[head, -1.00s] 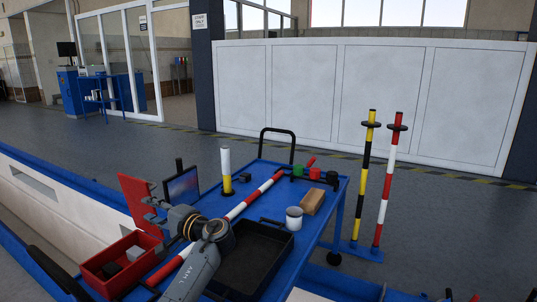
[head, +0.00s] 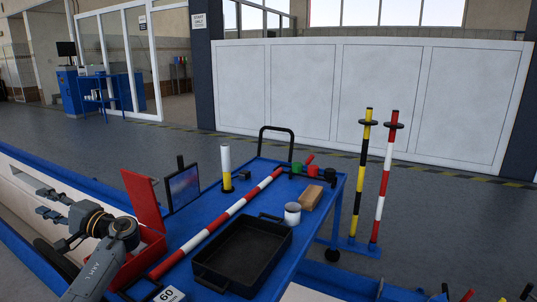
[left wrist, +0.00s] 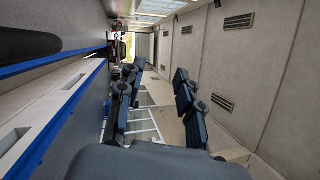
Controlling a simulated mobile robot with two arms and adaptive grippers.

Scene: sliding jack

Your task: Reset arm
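My left gripper (head: 43,201) is at the left of the head view, over the pale blue-edged surface left of the blue cart. Its two fingers point left and stand apart, with nothing between them. In the left wrist view the open fingers (left wrist: 156,88) show as two dark pads with a clear gap, and the floor and a far aisle show beyond. My left arm comes up from the bottom left and hides part of the red box (head: 152,244). My right gripper is not in view.
The blue cart (head: 205,204) carries a black tray (head: 243,257), a red-white pole (head: 222,222), a white can (head: 292,213), a wooden block (head: 311,197) and a dark screen (head: 182,187). Two striped posts (head: 362,165) stand at its right. The floor behind is clear.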

